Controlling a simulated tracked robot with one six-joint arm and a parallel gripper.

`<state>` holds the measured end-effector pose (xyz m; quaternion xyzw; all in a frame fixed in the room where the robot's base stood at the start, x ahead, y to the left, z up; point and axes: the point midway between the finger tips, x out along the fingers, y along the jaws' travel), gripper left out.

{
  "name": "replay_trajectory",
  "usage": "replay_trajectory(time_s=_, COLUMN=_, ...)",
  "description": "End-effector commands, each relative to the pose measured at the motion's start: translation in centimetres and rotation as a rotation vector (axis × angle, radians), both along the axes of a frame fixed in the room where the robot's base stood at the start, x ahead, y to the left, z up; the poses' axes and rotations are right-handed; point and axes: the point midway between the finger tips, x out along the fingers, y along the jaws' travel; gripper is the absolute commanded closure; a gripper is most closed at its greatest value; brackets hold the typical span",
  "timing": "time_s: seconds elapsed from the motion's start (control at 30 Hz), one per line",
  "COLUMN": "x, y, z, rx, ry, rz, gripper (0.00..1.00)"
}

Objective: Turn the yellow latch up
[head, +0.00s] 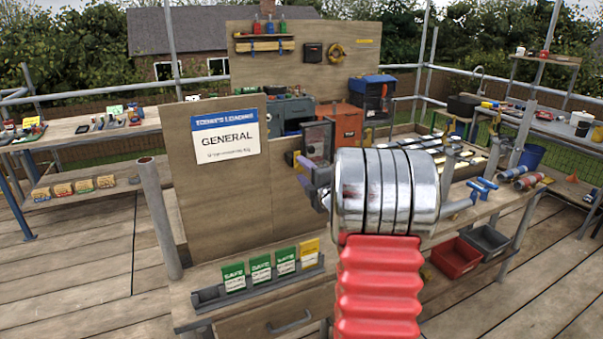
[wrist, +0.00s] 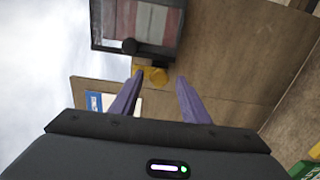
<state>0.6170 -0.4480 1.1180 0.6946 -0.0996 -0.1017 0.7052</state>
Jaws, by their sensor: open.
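A small yellow latch (wrist: 153,75) sits at the edge of a dark-framed box with a clear front (wrist: 140,28). In the wrist view the latch shows between my two purple fingertips, closer to the left one. My gripper (wrist: 160,77) is open and empty. I cannot tell whether a finger touches the latch. In the head view the box (head: 318,138) is fixed on the wooden board, with a bit of yellow at its left edge. My arm's metal wrist hides much of the gripper there.
The wooden board (head: 188,190) carries a "GENERAL" sign (head: 226,130). Green and yellow cards (head: 260,268) stand in a rack on the bench below. A scaffold pole (head: 158,215) stands left of the board. Red and grey bins (head: 455,257) sit at the lower right.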

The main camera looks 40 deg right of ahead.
Motion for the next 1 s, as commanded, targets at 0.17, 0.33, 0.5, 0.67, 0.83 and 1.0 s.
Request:
replay_trajectory(time_s=0.17, x=-1.3, y=0.3, z=0.0, rx=0.000, ry=0.001, rz=-0.002, gripper=0.58)
replay_trajectory(time_s=0.33, x=-3.7, y=1.0, z=0.0, rx=-0.001, ry=0.001, rz=-0.002, gripper=0.58)
replay_trajectory(time_s=0.5, x=-6.5, y=1.8, z=0.0, rx=-0.001, ry=0.000, rz=-0.002, gripper=0.58)
replay_trajectory(time_s=0.67, x=-9.2, y=2.6, z=0.0, rx=-0.001, ry=0.000, rz=-0.002, gripper=0.58)
replay_trajectory(time_s=0.83, x=-11.6, y=3.4, z=0.0, rx=-0.001, ry=0.000, rz=-0.001, gripper=0.58)
replay_trajectory(time_s=1.0, x=-12.8, y=3.8, z=-0.1, rx=-0.001, ry=0.000, rz=0.000, gripper=0.58)
